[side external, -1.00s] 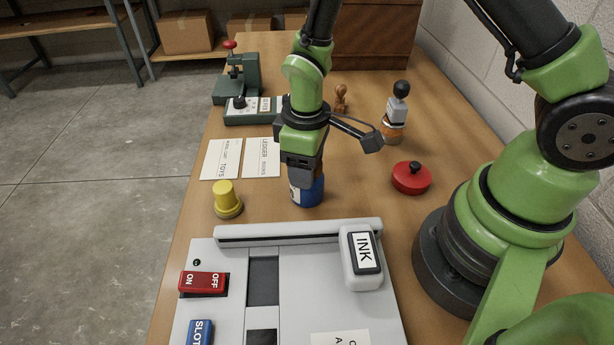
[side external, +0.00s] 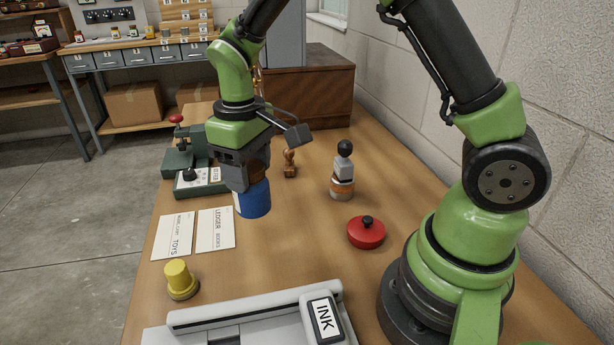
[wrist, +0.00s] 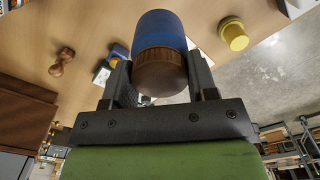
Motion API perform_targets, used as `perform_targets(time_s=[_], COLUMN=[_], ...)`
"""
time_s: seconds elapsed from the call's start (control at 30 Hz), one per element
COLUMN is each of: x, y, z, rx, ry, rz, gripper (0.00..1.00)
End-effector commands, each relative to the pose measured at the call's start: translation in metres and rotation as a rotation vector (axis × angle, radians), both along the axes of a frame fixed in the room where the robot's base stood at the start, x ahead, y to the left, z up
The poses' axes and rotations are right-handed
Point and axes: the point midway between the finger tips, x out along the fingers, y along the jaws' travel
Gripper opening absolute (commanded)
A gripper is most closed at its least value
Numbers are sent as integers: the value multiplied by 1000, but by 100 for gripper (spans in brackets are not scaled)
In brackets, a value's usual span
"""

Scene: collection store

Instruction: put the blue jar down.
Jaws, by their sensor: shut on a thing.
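The blue jar (side external: 254,200) has a pale label on its left side in the side view. In the wrist view the jar (wrist: 163,32) shows a blue body and a brown ridged lid. My gripper (side external: 247,182) is shut on the jar near its lid, with a finger on each side in the wrist view (wrist: 160,78). The jar hangs below the gripper, slightly tilted. It appears to be above the table (side external: 290,240), right of the two cards; the exact gap cannot be told.
Near the jar lie the LEDGER card (side external: 215,229) and TOYS card (side external: 173,238). A yellow knob-shaped thing (side external: 180,278), red lidded pot (side external: 366,233), black-knobbed stamp (side external: 342,172), wooden stamp (side external: 290,165), green press (side external: 193,155) and grey INK machine (side external: 255,305) stand around. Table between jar and red pot is clear.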

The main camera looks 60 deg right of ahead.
Motion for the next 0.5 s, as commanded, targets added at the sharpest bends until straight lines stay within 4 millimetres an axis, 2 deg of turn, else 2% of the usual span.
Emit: perform_targets(time_s=[0.1,0.23,0.37,0.5], x=[33,59,73,75], y=[-39,-90,-145,-207], z=[-2,-3,-6,-9], rx=[-7,-17,-26,-30], ry=[0,-1,-2,-6], rz=[-366,-804,-1248,-1731], gripper=[17,17,17,17])
